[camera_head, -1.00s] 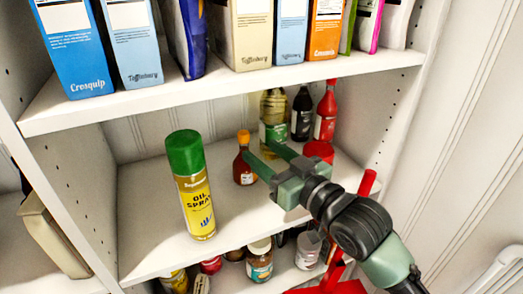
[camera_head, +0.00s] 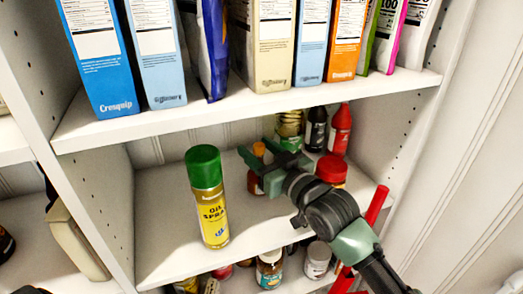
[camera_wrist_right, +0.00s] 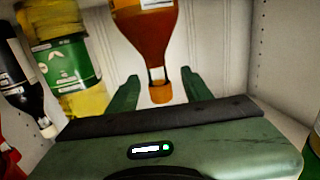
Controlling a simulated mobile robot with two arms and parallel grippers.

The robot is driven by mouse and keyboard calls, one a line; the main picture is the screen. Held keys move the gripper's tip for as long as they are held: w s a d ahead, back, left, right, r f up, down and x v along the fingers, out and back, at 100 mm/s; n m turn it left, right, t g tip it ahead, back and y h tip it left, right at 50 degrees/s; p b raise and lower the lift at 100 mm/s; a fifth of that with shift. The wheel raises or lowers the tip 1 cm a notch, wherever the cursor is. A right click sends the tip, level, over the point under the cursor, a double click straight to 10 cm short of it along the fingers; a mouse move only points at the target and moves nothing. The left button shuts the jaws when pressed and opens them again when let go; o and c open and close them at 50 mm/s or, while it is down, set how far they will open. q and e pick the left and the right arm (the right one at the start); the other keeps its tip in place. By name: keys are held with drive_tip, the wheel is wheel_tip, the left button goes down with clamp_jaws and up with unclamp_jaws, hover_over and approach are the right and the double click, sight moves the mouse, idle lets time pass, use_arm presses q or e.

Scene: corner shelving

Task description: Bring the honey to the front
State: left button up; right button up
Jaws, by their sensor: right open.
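The honey appears to be the small amber bottle (camera_head: 255,184) with an orange cap on the middle shelf; its label is unreadable. My right gripper (camera_head: 259,146) is open at its cap and partly hides it in the head view. In the right wrist view the bottle (camera_wrist_right: 145,38) appears upside down, its orange cap between the two spread green fingers (camera_wrist_right: 160,88). I cannot tell whether either finger touches it. My left gripper is not in view.
A green-capped oil spray can (camera_head: 209,200) stands left of the bottle, towards the front. An oil bottle (camera_head: 290,125), dark bottle (camera_head: 315,130) and red bottle (camera_head: 339,130) stand behind to the right. A red-lidded jar (camera_head: 331,170) is beside my arm. Boxes (camera_head: 265,45) fill the shelf above.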

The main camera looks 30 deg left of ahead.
drive_tip(key=shift+d, duration=0.1)
clamp_jaws()
idle(1.2)
